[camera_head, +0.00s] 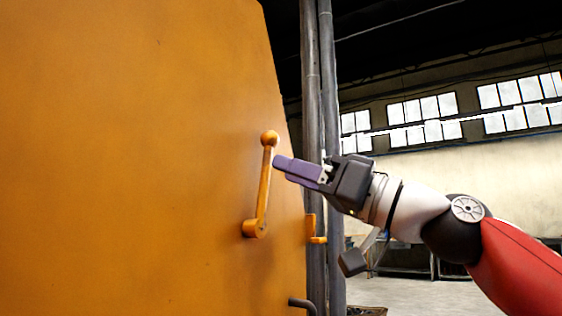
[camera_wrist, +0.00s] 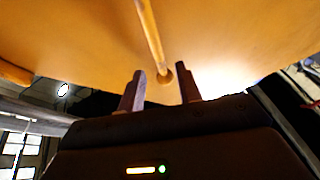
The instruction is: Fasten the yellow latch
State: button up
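The yellow latch (camera_head: 263,187) is a lever on the large yellow-orange panel. It stands nearly upright, with its pivot low and a round knob (camera_head: 269,138) at its top. In the wrist view the latch bar (camera_wrist: 150,35) runs down to the knob (camera_wrist: 165,77), which shows between my two fingers. My gripper (camera_head: 281,168) has purple fingers pointing left, just right of and a little below the knob. In the wrist view my gripper (camera_wrist: 160,88) is open, with a gap between the fingers. I cannot tell whether the knob lies between the fingertips or beyond them.
The yellow panel (camera_head: 130,160) fills the left side. A small yellow bracket (camera_head: 312,228) sits at its right edge, below my gripper. Grey vertical posts (camera_head: 312,80) stand behind the edge. A dark hooked handle (camera_head: 301,304) is at the bottom.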

jog(key=shift+x, duration=1.5)
grip_shut()
